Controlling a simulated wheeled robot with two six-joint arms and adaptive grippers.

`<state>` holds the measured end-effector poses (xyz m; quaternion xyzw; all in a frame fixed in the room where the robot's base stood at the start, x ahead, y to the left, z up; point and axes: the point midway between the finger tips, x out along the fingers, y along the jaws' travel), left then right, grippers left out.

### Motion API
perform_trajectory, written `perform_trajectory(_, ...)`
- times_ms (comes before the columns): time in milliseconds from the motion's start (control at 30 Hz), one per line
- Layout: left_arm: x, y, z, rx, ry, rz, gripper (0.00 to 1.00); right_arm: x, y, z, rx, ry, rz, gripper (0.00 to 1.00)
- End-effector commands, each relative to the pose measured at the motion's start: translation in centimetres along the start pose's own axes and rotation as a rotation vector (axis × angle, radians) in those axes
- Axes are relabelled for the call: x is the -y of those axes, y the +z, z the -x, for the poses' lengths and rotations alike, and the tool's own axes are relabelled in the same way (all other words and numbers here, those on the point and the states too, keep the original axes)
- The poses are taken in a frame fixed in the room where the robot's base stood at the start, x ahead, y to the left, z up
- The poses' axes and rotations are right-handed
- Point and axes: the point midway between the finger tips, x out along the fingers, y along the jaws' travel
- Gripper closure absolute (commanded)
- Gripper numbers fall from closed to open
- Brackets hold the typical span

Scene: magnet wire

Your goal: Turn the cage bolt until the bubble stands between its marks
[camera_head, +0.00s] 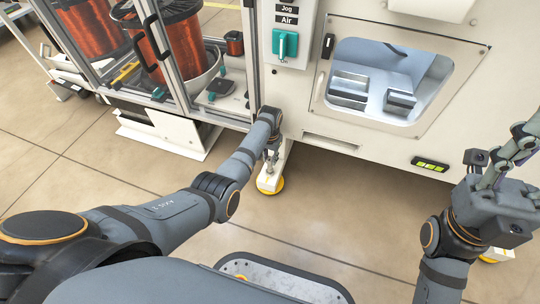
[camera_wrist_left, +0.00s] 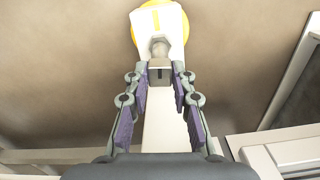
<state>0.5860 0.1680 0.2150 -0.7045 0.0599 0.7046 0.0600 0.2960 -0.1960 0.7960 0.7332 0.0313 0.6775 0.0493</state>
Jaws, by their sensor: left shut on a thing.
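The cage bolt (camera_wrist_left: 160,73) shows in the left wrist view as a metal stem with a square head, above a white leg with a round yellow foot (camera_wrist_left: 146,22). My left gripper (camera_wrist_left: 159,78) is shut on the bolt's head, one finger on each side. In the head view my left gripper (camera_head: 271,162) is low at the machine's front edge, above the yellow foot (camera_head: 270,186). The level (camera_head: 431,164) is a small yellow-green vial in a dark frame on the machine's front. Its bubble is too small to place against the marks.
My right gripper (camera_head: 513,152) is raised at the right edge, partly cut off, away from the bolt. The white machine has a teal switch (camera_head: 285,44) and a recessed window bay (camera_head: 385,85). Copper spools (camera_head: 170,40) stand behind glass at left. The floor in front is clear.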

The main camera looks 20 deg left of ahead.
Motion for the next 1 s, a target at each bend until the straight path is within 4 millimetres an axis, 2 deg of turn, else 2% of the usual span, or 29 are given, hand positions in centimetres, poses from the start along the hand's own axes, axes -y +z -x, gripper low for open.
perform_trajectory(33, 0.0, 0.0, 0.5, 0.001, 0.0, -0.033, 1.0, -0.1, -0.1, -0.9, -0.002, 0.002, -0.001, 0.53)
perform_trajectory(100, 0.0, 0.0, 0.5, 0.001, 0.0, -0.088, 1.0, -0.3, -0.2, -1.5, -0.006, 0.005, -0.003, 0.53)
perform_trajectory(333, 0.0, 0.0, 0.3, 0.001, 0.0, -0.274, 1.0, -0.6, -0.4, -2.8, -0.01, 0.014, -0.013, 0.53)
perform_trajectory(700, 0.0, 0.0, 0.1, 0.0, 0.0, -0.492, 1.0, -0.7, -0.5, -3.7, -0.008, 0.011, -0.021, 0.53)
perform_trajectory(1000, 0.0, -0.1, 0.0, -0.002, 0.0, -0.559, 1.0, -0.7, -0.5, -3.8, -0.006, 0.01, -0.023, 0.53)
